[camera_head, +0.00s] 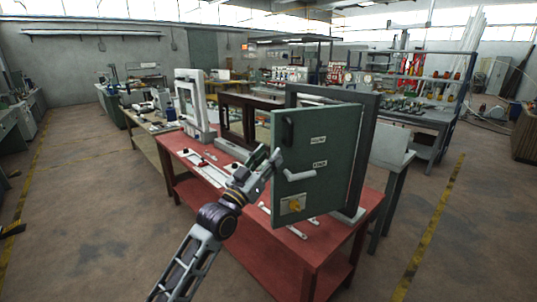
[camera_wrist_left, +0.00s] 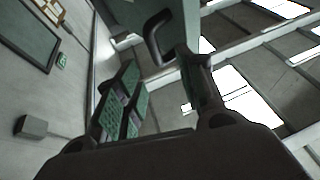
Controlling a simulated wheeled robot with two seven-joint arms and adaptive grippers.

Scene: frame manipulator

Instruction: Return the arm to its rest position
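My left arm reaches up from the bottom of the head view. Its gripper (camera_head: 267,160) is in front of the left edge of a green door panel (camera_head: 310,155). In the left wrist view the two fingers of my left gripper (camera_wrist_left: 160,95) stand apart with nothing visible between them. A black handle (camera_wrist_left: 158,38) on the green panel shows beyond the fingers; this handle (camera_head: 287,132) is also in the head view, just above the gripper. A white lever (camera_head: 299,176) on the panel is right of the gripper. I see no contact. My right gripper is not in view.
The panel hangs in a dark frame (camera_head: 365,120) on a red table (camera_head: 335,245). A brown frame (camera_head: 243,118) and a white frame (camera_head: 190,100) stand farther left.

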